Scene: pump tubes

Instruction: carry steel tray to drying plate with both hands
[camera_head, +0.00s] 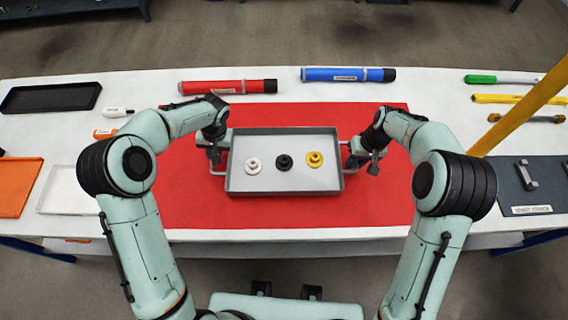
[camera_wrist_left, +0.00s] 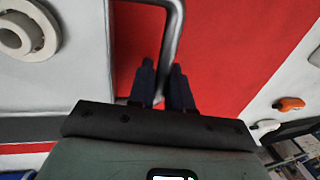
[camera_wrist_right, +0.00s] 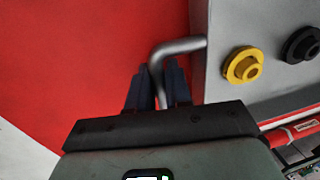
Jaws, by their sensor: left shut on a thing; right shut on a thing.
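The steel tray (camera_head: 285,184) is over the red mat in the middle of the table, level, with a white, a black and a yellow flanged part in it. My left gripper (camera_head: 214,154) is shut on the tray's left handle, and the left wrist view shows the bent handle rod (camera_wrist_left: 174,38) between the fingers. My right gripper (camera_head: 374,160) is shut on the right handle, and the rod (camera_wrist_right: 172,48) shows between its fingers in the right wrist view. I cannot tell whether the tray touches the mat. No plate is clearly readable as the drying plate.
A red tube (camera_head: 228,87) and a blue tube (camera_head: 348,74) lie behind the tray. A black tray (camera_head: 50,98), an orange plate (camera_head: 22,190) and a white plate (camera_head: 62,195) are at left. A dark plate (camera_head: 520,190) and tools (camera_head: 500,79) are at right, near a yellow post (camera_head: 520,112).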

